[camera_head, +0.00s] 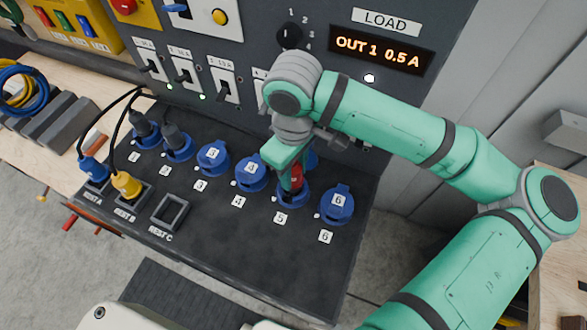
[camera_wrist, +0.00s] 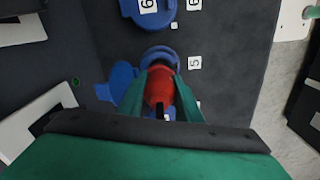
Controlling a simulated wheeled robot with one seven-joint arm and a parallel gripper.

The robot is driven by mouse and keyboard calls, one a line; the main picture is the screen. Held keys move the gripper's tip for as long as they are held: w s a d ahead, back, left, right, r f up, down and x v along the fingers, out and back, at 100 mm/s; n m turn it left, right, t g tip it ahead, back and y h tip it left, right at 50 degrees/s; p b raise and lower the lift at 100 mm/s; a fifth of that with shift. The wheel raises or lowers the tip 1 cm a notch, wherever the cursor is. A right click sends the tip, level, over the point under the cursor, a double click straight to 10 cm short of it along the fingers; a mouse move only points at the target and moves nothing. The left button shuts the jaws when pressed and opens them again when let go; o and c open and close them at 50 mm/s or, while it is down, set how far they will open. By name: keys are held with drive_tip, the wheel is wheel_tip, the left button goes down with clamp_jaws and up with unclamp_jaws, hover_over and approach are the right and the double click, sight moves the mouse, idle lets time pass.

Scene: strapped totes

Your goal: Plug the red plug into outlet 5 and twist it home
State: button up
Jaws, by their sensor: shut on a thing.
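The red plug (camera_head: 297,178) is held between the fingers of my gripper (camera_head: 291,168), at the blue outlet 5 (camera_head: 292,196) on the dark panel shelf. In the wrist view the red plug (camera_wrist: 160,86) sits between the two green fingertips (camera_wrist: 161,88), with its front end at the blue ring of outlet 5 (camera_wrist: 160,53). I cannot tell how deep the plug is in the ring or how far it is turned. The lid of outlet 5 appears raised beside the ring; my gripper partly hides it.
Outlet 6 (camera_head: 337,204) and outlet 4 (camera_head: 251,173) stand close on either side with lids shut. A yellow plug (camera_head: 127,184) and a blue plug (camera_head: 94,170) sit in rests at the left; rest C (camera_head: 170,212) is empty. The display (camera_head: 381,50) reads OUT 1 0.5 A.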

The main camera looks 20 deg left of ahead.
drive_tip(key=shift+f, duration=1.65)
idle(0.9)
drive_tip(key=shift+m, duration=1.5)
drive_tip(key=shift+m, duration=0.8)
drive_tip(key=shift+c, duration=0.2)
drive_tip(key=shift+m, duration=0.4)
clamp_jaws()
drive_tip(key=shift+a, duration=0.15)
drive_tip(key=shift+s, duration=0.1)
drive_tip(key=shift+m, duration=0.4)
